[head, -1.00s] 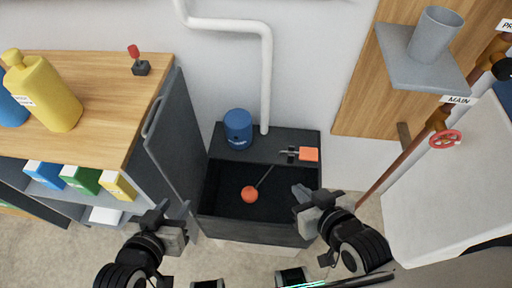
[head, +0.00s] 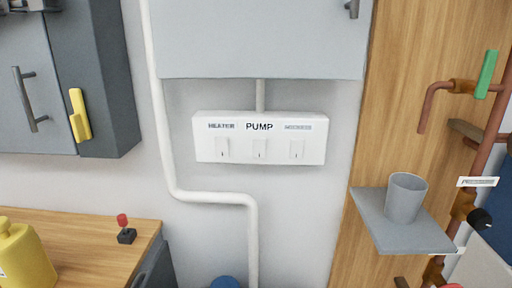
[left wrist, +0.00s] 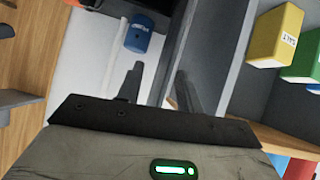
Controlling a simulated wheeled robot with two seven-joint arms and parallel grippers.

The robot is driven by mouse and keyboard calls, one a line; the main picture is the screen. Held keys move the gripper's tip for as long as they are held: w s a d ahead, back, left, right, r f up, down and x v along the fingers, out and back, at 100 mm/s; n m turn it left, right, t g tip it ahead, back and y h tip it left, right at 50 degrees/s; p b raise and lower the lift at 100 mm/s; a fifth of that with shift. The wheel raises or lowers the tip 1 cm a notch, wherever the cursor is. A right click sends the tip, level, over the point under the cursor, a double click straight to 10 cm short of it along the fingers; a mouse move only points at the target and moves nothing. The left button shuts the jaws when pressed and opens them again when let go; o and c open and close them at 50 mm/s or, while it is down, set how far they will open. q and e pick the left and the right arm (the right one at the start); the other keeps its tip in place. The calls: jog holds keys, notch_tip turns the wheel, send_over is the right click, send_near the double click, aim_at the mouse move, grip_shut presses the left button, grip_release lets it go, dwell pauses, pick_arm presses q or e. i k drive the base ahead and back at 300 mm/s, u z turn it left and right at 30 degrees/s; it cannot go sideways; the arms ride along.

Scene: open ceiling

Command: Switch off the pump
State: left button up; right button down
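A white switch panel (head: 260,137) is on the wall in the head view, below a grey cabinet. It has a row of three switches, with labels above them. The middle switch (head: 259,149) is under the label PUMP; the left label reads HEATER and the right one is hard to read. My left gripper (left wrist: 160,82) shows in the left wrist view with its two fingers apart and nothing between them. It is away from the panel, which is outside that view. My right gripper is in neither current view.
A red-topped joystick-like device (head: 126,230) and a yellow bottle (head: 22,255) stand on the wooden counter. A white pipe (head: 165,120) runs left of the panel. A grey shelf (head: 400,232) with a cup (head: 405,197) juts out at right. A blue container (left wrist: 139,36) shows in the wrist view.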

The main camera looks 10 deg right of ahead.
aim_at(259, 144)
jog(key=k, duration=1)
jog(key=u, duration=1.75)
jog(key=i, duration=1.25)
jog(key=z, duration=2.15)
jog(key=i, duration=0.5)
